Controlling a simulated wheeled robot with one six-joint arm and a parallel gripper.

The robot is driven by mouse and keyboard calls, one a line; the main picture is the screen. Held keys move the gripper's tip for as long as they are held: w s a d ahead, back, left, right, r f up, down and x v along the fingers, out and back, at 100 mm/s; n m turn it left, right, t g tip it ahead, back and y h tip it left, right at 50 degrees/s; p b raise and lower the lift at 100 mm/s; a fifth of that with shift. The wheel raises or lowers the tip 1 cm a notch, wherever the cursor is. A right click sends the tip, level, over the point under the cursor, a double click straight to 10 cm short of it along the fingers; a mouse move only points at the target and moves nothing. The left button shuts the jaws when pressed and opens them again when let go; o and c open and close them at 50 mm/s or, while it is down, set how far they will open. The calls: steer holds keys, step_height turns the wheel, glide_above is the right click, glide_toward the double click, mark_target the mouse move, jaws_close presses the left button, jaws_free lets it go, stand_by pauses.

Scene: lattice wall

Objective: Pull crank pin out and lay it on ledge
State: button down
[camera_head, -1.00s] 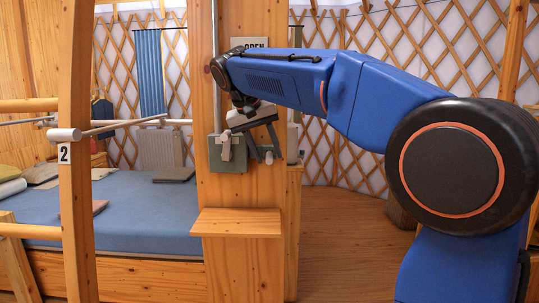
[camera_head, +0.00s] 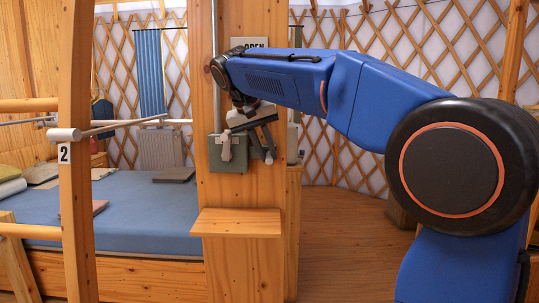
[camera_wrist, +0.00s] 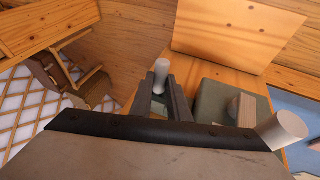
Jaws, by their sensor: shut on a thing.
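My gripper (camera_wrist: 160,98) has its two dark fingers close together in the wrist view, with a short pale grey cylinder, the crank pin (camera_wrist: 161,72), at their tips. In the head view my gripper (camera_head: 268,148) is at the right of a green box (camera_head: 228,160) on the wooden post. The box also shows in the wrist view (camera_wrist: 218,100). I cannot tell whether the pin still sits in anything. The wooden ledge (camera_head: 237,222) juts from the post below the box, bare; it also shows in the wrist view (camera_wrist: 235,38).
A pale crank-like handle (camera_head: 226,148) is on the front of the box. An upright pole (camera_head: 215,70) runs above it. A post marked 2 (camera_head: 72,200) stands at left, with a bed (camera_head: 130,215) behind. Open floor (camera_head: 345,240) lies right of the post.

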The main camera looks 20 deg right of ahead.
steer(key=shift+s, duration=0.15)
steer(key=shift+s+a+r, duration=0.1)
steer(key=shift+s+a, duration=0.1)
steer(key=shift+s, duration=0.25)
steer(key=shift+s+a+r, duration=0.1)
steer(key=shift+s+a, duration=0.05)
steer(key=shift+s, duration=0.3)
steer(key=shift+s+a, duration=0.1)
steer(key=shift+s, duration=0.15)
steer(key=shift+s, duration=0.1)
steer(key=shift+s+a, duration=0.25)
steer(key=shift+s, duration=0.45)
steer(key=shift+s, duration=0.2)
stand_by(0.4)
steer(key=shift+s+a, duration=0.3)
steer(key=shift+s, duration=0.55)
steer(key=shift+f, duration=0.1)
stand_by(0.5)
